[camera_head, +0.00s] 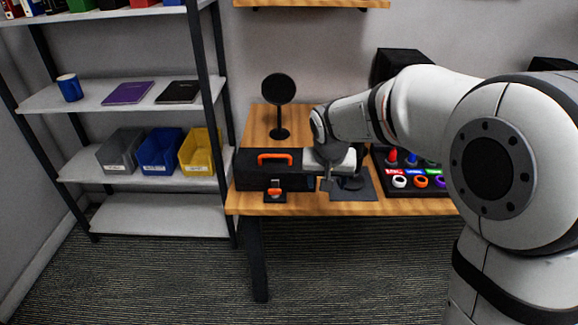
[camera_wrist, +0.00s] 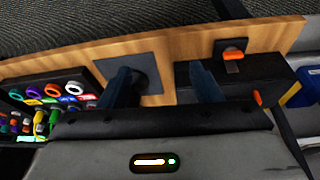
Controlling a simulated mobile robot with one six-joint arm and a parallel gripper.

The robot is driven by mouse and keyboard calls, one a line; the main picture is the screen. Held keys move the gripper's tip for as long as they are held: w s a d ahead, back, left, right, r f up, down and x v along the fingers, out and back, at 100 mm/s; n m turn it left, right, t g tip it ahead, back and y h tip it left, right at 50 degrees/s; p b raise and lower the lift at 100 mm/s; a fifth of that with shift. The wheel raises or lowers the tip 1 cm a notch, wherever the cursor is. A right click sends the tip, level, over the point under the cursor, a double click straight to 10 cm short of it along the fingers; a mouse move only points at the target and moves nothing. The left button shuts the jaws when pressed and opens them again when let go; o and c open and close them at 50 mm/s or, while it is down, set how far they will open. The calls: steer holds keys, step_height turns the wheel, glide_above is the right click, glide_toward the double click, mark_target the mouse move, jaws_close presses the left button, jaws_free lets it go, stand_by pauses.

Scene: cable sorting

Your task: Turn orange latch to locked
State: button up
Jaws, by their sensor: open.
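The orange latch (camera_head: 274,191) is on a small dark plate at the front of the black case, near the table's front edge. In the wrist view the orange latch (camera_wrist: 233,55) is at the upper right, lying crosswise on its plate. The black case (camera_head: 246,172) has an orange handle (camera_head: 275,158) on top. My gripper (camera_wrist: 160,82) is open and empty, its two dark fingers apart. In the head view my gripper (camera_head: 340,184) is right of the latch, over the dark mat, and does not touch the latch. Its fingertips are small there.
A dark mat (camera_head: 358,192) lies right of the case. Beyond it a black tray (camera_head: 400,193) holds colored rings and connectors. A round black stand (camera_head: 279,90) is behind the case. A shelf (camera_head: 145,185) with gray, blue and yellow bins stands left of the wooden table (camera_head: 330,208).

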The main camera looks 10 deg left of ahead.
glide_toward(275, 190)
steer(key=f, duration=0.1)
steer(key=shift+n+t+y, duration=0.3)
steer(key=shift+n+y, duration=0.1)
steer(key=x, duration=0.6)
steer(key=shift+s+d, duration=0.1)
steer(key=shift+d, duration=0.15)
steer(key=shift+w+a+f, duration=0.1)
steer(key=shift+w+f, duration=0.2)
steer(key=shift+f, duration=0.35)
steer(key=shift+c, duration=0.4)
steer(key=c, duration=0.9)
